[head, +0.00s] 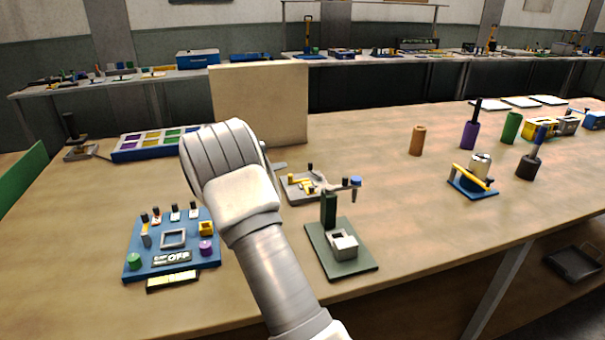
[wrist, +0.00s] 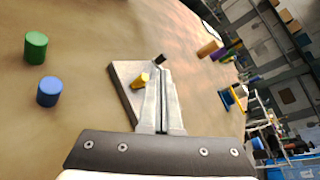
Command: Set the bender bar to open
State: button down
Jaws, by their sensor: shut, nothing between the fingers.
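The bender (head: 298,194) is a small grey plate with yellow parts and dark pegs, near the middle of the table in the head view. In the wrist view the bender plate (wrist: 125,80) lies beyond my fingers, with a yellow part and a dark peg showing. My gripper (wrist: 163,72) is shut and empty, and its fingers cover part of the plate. In the head view my white arm hides most of the hand, just left of the bender. I cannot tell whether the fingers touch it.
A dark green stand (head: 343,262) is in front of the bender. A blue control panel (head: 140,255) sits to the left, and an upright beige board (head: 262,103) stands behind. A brown cylinder (head: 417,140) stands farther right. The table between is clear.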

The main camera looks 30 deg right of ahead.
aim_at(309, 167)
jog(key=m, duration=0.3)
jog(key=s+f+m+b, duration=0.1)
jog(key=shift+s+d+m, duration=0.1)
jog(key=shift+d+m, duration=0.2)
jog(key=shift+d, duration=0.05)
jog(key=m, duration=0.2)
jog(key=shift+s+d+f+m+b, duration=0.2)
jog(key=shift+s+m+b, duration=0.2)
jog(key=x, duration=1)
jog(key=shift+w+f, duration=0.1)
